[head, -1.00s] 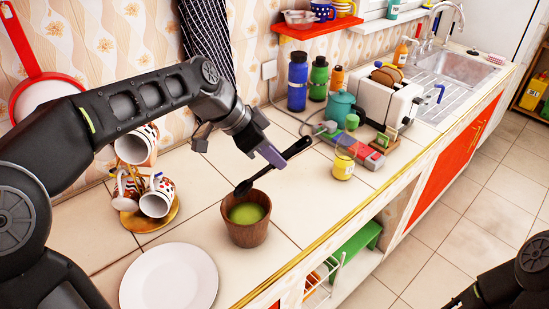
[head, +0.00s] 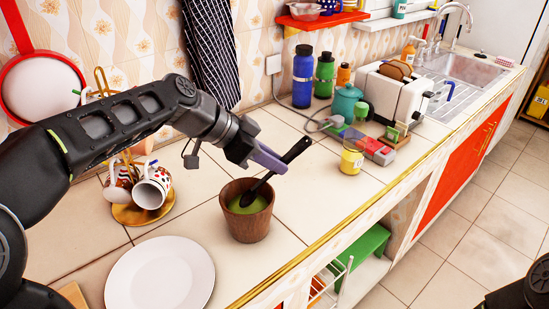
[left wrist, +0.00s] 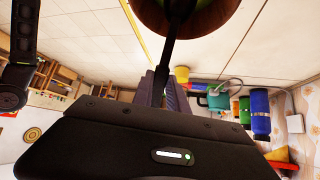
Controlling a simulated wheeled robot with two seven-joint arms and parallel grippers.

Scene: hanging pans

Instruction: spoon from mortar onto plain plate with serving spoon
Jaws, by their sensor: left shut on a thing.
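A brown wooden mortar (head: 247,222) with green contents stands upright on the tiled counter. A black serving spoon (head: 294,151) is held at a slant by my left gripper (head: 268,160), which is shut on its handle. The spoon's bowl end dips inside the mortar's rim; how deep it sits in the green contents I cannot tell. In the left wrist view the spoon (left wrist: 172,45) runs from the jaws (left wrist: 165,88) to the mortar (left wrist: 205,22). A plain white plate (head: 160,275) lies empty to the left of the mortar. My right gripper is not visible.
A mug stand (head: 132,212) with patterned mugs is behind the plate. A yellow jar (head: 352,158), teal kettle (head: 346,103), bottles (head: 302,76) and toaster (head: 393,92) stand to the right. The counter's gold front edge (head: 300,258) is close to the mortar.

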